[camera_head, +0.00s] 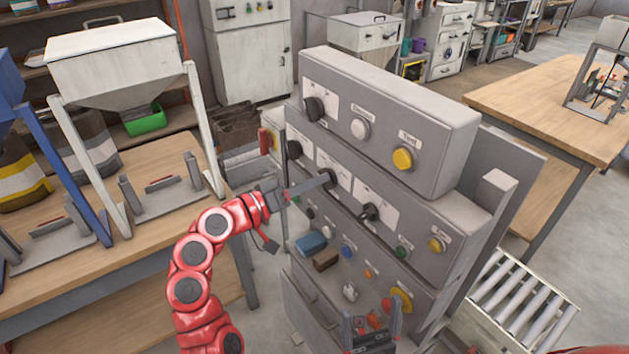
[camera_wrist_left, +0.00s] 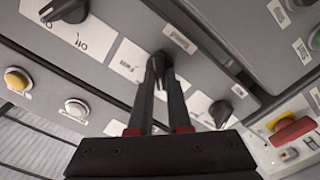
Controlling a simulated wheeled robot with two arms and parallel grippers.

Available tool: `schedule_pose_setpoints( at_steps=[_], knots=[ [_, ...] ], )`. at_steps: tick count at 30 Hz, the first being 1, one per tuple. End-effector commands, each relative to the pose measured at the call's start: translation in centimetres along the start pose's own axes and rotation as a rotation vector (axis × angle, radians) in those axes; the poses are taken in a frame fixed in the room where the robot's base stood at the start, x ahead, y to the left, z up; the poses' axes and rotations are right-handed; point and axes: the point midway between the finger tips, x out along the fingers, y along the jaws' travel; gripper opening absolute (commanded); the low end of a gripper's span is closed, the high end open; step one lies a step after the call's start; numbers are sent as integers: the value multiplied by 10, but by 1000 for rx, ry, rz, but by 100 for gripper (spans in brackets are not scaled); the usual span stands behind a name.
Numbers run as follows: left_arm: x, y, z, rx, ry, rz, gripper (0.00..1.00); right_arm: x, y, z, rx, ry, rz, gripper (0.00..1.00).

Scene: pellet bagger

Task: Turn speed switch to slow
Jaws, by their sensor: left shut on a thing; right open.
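The speed switch is a black rotary knob (camera_wrist_left: 158,64) on a white plate in the middle of a row on the grey control panel; the lettering is hard to read. My left gripper (camera_head: 326,180) reaches it from the left. In the left wrist view, the two dark fingers (camera_wrist_left: 160,78) are shut on the knob, one on each side. The fingers hide much of the knob, so its pointing direction is unclear. My right gripper (camera_head: 371,325) is open and empty low in front of the panel, at the bottom of the head view.
Similar black knobs sit on either side, one at left (camera_head: 294,149) and one at right (camera_head: 368,212). A box above carries another knob, a white button (camera_head: 360,129) and a yellow button (camera_head: 403,159). A workbench (camera_head: 150,235) stands left; a roller conveyor (camera_head: 520,300) lies right.

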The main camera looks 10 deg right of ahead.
Motion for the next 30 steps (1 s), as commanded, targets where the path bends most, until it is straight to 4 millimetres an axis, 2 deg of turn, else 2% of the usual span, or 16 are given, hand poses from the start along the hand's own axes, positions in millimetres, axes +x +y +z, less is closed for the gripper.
schedule_pose_setpoints(
  at_steps=[10, 26, 27, 30],
  knots=[
    [0, -1, 0, -133, 0, -1, 0, 3, 0, -1, 0, 0, 0, 90],
    [0, -1, 0, -154, 0, -1, 0, 4, 0, -1, 0, 0, 0, 90],
    [0, -1, 0, -154, 0, -1, 23, 4, 0, -1, 0, 0, 0, 90],
    [0, -1, 0, -153, 0, -1, 41, 4, 0, -1, 0, 0, 0, 90]
  ],
)
